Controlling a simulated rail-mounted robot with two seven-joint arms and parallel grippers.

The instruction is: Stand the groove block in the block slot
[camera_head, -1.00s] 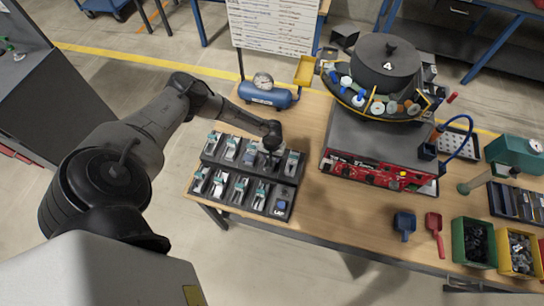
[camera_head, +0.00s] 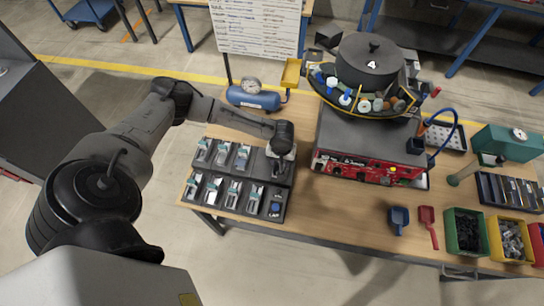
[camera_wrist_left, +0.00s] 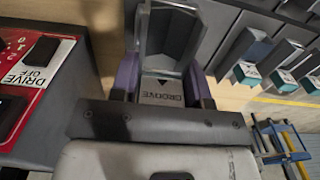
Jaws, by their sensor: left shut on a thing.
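The groove block (camera_wrist_left: 170,38) is a grey metallic piece with a V-shaped channel. It shows in the left wrist view, above a pale label whose letters read roughly as "groove". My left gripper (camera_wrist_left: 163,82) is shut on it, with a purple-edged finger on each side. In the head view my left gripper (camera_head: 282,158) is at the right end of the back row of the dark tray (camera_head: 232,178); the block is mostly hidden there. I cannot tell whether the block touches the tray. I cannot single out the block slot.
Several teal-topped pieces (camera_head: 222,153) stand in the tray. The red-fronted feeder (camera_head: 365,168) with its bowl (camera_head: 372,65) stands close on the right. A blue air tank (camera_head: 252,97) is behind.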

